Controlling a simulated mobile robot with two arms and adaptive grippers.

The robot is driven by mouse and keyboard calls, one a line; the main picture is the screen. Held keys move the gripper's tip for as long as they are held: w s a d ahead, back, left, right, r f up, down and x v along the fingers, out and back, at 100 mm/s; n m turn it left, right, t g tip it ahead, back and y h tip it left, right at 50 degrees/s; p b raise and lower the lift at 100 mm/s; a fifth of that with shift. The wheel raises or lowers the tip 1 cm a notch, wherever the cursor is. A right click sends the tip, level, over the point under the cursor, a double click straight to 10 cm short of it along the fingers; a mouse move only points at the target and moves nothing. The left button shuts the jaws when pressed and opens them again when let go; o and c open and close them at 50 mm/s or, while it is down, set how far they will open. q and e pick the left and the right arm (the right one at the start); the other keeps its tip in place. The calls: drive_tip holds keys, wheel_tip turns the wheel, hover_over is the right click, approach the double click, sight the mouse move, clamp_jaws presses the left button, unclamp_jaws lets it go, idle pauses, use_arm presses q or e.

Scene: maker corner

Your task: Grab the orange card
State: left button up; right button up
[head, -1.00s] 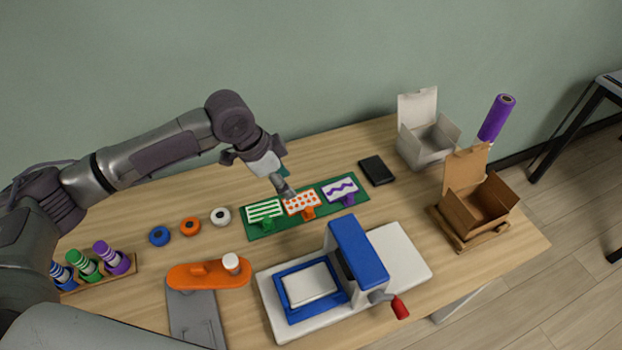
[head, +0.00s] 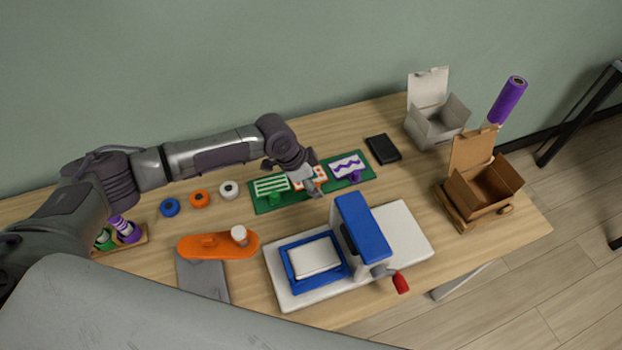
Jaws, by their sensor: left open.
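The orange card (head: 321,173), white with orange dots, stands in the middle of the green mat (head: 291,197), between a green-striped card (head: 271,185) and a card with a purple wave (head: 347,166). My left gripper (head: 316,190) is over the orange card and hides much of it, including its orange holder. The left gripper is open; whether its fingers touch the card cannot be told. My right gripper is out of view.
A blue and white press (head: 410,240) with a red-ended handle stands in front of the mat. An orange tool (head: 200,247) and several tape rolls (head: 200,199) lie left. A black notebook (head: 383,149), white box (head: 455,113) and cardboard box (head: 467,189) are right.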

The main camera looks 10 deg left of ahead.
use_arm(q)
drive_tip(key=shift+w+d+f, duration=0.15)
drive_tip(key=shift+f, duration=0.25)
drive_tip(key=shift+c, duration=0.4)
clamp_jaws()
drive_tip(key=shift+r, duration=0.2)
